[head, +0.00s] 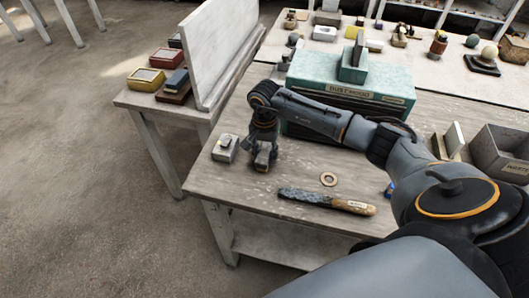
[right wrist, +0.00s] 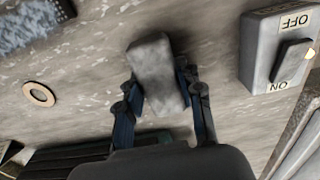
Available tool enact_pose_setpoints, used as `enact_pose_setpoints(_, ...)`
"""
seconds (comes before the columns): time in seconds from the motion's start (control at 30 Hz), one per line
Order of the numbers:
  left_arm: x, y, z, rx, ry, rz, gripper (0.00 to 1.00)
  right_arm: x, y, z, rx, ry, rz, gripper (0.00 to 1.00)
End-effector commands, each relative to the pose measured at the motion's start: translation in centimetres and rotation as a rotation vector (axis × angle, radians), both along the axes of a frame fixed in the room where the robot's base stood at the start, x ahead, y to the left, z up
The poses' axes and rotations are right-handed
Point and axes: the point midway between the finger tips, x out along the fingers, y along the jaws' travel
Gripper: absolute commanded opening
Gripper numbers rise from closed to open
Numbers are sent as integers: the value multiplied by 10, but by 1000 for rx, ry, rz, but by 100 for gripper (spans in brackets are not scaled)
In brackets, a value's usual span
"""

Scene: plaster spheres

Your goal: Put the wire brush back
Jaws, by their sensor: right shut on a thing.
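The wire brush (head: 325,200), with a dark speckled bristle part and a wooden handle, lies flat near the front edge of the wooden table. A bit of its bristled end shows in the right wrist view (right wrist: 28,24). My right gripper (head: 263,160) is to the left of the brush and apart from it. It is shut on a small grey block (right wrist: 157,73), which sits between its two fingers, at or just above the tabletop; I cannot tell which. My left gripper is not in view.
A switch box (head: 225,149) marked ON and OFF (right wrist: 279,48) stands just beside the right gripper. A tan ring (head: 328,179) lies behind the brush. A teal dust hood (head: 345,88) stands behind my arm. A grey bin (head: 498,150) is at the right.

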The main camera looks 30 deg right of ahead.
Motion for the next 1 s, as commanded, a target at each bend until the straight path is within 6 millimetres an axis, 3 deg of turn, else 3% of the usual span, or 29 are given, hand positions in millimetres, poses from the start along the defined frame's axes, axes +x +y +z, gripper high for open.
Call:
enact_pose_setpoints(0.07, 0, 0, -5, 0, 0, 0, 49, 0, 0, -4, 0, 0, 0, 11)
enact_pose_setpoints(0.1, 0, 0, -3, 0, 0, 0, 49, 0, 0, -2, 0, 0, 0, 42)
enact_pose_setpoints(0.2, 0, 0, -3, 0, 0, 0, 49, 0, 0, -2, 0, 0, 0, 59)
enact_pose_setpoints(0.63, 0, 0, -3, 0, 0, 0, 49, 1, 0, 7, 0, -4, 0, 59)
enact_pose_setpoints(1.0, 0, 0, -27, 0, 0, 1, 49, 2, -1, 83, -1, -8, 0, 59)
